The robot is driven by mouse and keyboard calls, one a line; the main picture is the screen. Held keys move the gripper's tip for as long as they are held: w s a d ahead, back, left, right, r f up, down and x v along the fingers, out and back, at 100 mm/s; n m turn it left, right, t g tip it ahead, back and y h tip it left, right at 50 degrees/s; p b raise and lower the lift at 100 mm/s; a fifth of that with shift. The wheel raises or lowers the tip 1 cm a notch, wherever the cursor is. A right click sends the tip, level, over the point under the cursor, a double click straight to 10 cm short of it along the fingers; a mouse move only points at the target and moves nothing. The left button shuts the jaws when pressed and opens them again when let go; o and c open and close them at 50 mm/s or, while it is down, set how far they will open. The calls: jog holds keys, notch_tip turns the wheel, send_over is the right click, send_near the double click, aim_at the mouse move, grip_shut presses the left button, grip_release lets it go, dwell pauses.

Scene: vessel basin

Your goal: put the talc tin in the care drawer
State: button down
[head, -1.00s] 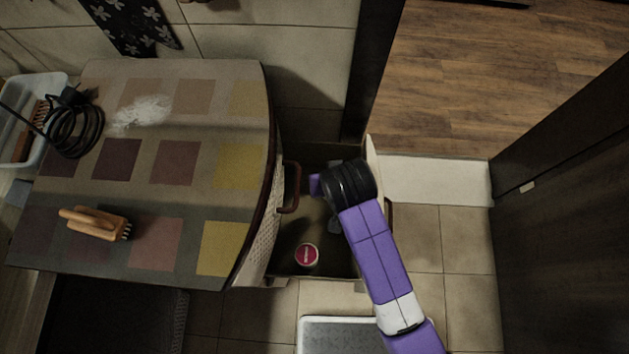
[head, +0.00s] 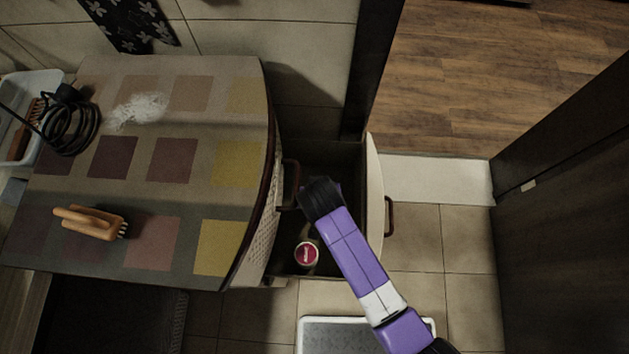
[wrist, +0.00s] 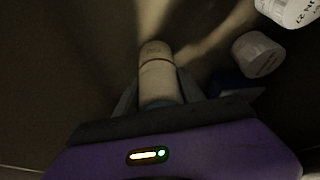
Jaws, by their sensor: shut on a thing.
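The care drawer (head: 374,190) stands pulled open beside the patterned cabinet, its pale front panel and handle at the right. My arm reaches over it in the head view, and its dark wrist hides my gripper there. In the wrist view my gripper (wrist: 158,88) is shut on a pale cylindrical tin with a band near its top, which looks like the talc tin (wrist: 158,72). The tin points away from the gripper over a dark surface. I cannot tell whether it touches the drawer floor.
A round red-topped container (head: 306,253) is in the drawer's near part. The wrist view shows a white container (wrist: 258,54) and another lettered one (wrist: 290,10) at right. The cabinet top holds a brush (head: 90,222) and a coiled black cord (head: 70,128). The drawer's far part looks clear.

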jog(key=c, duration=0.7)
grip_release()
jog(key=shift+f, duration=0.1)
jog(key=p+v, duration=0.1)
jog(key=v, duration=0.6)
jog(key=shift+s+r, duration=0.1)
jog(key=shift+r, duration=0.3)
jog(key=shift+s+f, duration=0.1)
jog(key=shift+f, duration=0.05)
